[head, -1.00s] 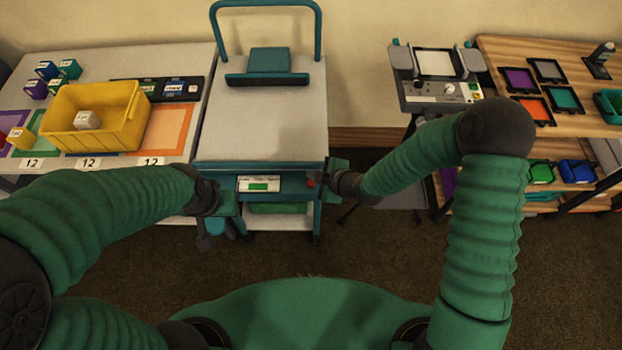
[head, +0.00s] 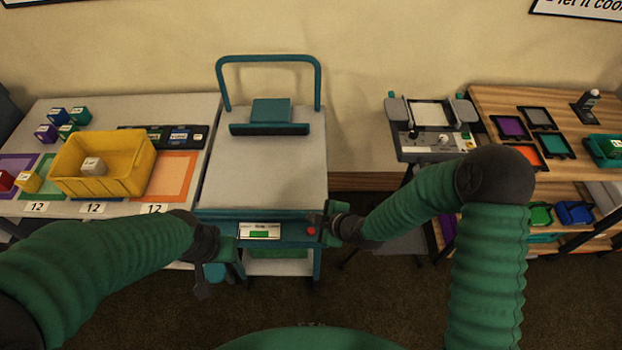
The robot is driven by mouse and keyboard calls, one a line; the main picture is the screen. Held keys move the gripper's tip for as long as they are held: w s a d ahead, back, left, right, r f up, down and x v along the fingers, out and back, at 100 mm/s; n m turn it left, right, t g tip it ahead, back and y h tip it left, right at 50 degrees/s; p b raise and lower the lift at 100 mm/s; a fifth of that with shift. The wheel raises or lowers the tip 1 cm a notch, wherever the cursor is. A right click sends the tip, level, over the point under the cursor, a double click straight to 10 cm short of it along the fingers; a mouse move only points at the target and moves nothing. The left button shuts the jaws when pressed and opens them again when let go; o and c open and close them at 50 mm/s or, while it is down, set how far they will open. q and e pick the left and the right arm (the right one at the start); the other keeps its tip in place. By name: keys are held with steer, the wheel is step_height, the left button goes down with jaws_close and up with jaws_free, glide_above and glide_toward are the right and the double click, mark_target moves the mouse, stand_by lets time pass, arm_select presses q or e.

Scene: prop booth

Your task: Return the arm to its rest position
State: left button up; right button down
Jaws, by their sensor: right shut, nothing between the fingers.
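My right arm comes in from the right, bent at a dark elbow. Its gripper (head: 326,224) is shut and empty at the right front corner of the teal cart (head: 265,180), close to the red button (head: 311,231) on the cart's front panel. I cannot tell whether it touches the cart. My left arm comes in from the left. Its gripper (head: 216,268) hangs at the cart's left front corner, and its fingers are too dark and overlapped to read.
On the left table, a yellow bin (head: 105,178) holds a pale cube (head: 93,167), with several coloured cubes around it. A grey device (head: 435,125) on a stand and a wooden table (head: 490,100) with coloured trays are at right. The floor in front is clear.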

steer(key=shift+d, duration=0.1)
steer(key=s+d+r+m+g+h, duration=0.2)
steer(key=s+d+r+m, duration=0.3)
steer(key=s+d+m, duration=0.3)
steer(key=s+d+r+m+g+h, duration=0.2)
steer(key=s+d+r+m+h, duration=0.2)
steer(key=d, duration=0.7)
steer(key=s+r+m, duration=0.2)
steer(key=s+m, duration=0.2)
steer(key=m, duration=0.1)
steer(key=shift+r, duration=0.15)
steer(key=shift+s+a, duration=0.1)
steer(key=shift+s, duration=0.1)
